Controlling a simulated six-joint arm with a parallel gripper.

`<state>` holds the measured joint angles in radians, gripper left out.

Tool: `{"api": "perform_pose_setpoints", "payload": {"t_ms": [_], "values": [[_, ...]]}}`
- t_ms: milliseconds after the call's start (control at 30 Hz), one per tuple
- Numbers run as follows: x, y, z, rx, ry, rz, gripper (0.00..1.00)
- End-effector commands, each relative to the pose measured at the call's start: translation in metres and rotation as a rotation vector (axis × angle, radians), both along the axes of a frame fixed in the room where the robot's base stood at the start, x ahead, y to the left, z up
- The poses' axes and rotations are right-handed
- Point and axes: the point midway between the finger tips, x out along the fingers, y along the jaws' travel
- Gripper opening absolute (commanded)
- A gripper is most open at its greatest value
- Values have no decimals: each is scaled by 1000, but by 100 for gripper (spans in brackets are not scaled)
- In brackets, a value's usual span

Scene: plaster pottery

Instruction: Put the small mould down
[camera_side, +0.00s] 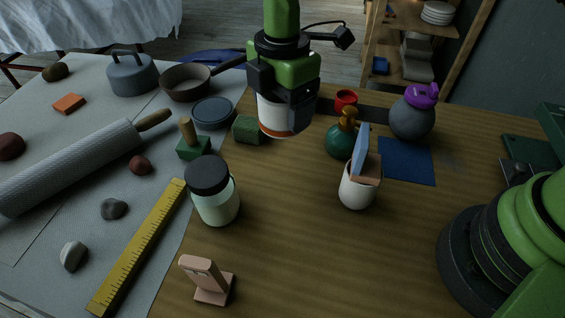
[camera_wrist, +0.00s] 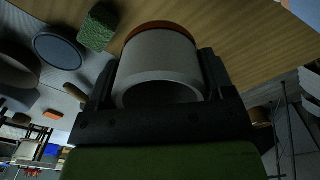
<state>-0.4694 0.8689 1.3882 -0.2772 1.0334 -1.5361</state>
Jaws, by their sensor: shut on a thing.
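My gripper (camera_side: 286,96) is shut on the small mould (camera_side: 284,118), a white cylinder with an orange-brown band at its lower end. The gripper points down and the mould hangs upright, seemingly above the wooden table (camera_side: 270,215). In the wrist view the mould (camera_wrist: 160,62) sits between the two dark fingers, with its round hollow opening facing the camera and its orange-brown edge on the far side. The spot directly below it is partly hidden by the mould itself.
A green block (camera_side: 248,130) and a dark round lid (camera_side: 213,113) lie left of the mould. A teal bottle (camera_side: 341,141), a white cup (camera_side: 357,193) and a grey jar (camera_side: 412,119) stand right. A lidded glass jar (camera_side: 216,205) stands front left. The table's middle is clear.

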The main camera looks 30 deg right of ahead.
Motion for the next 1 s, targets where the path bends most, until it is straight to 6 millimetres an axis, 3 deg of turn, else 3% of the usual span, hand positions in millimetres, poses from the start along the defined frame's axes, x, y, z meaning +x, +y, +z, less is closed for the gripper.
{"api": "perform_pose_setpoints", "payload": {"t_ms": [300, 633, 1000], "values": [[-1, -1, -56, 0, 3, -1, 44], [0, 0, -98, 1, 1, -1, 44], [0, 0, -106, 2, -2, -1, 44]]}}
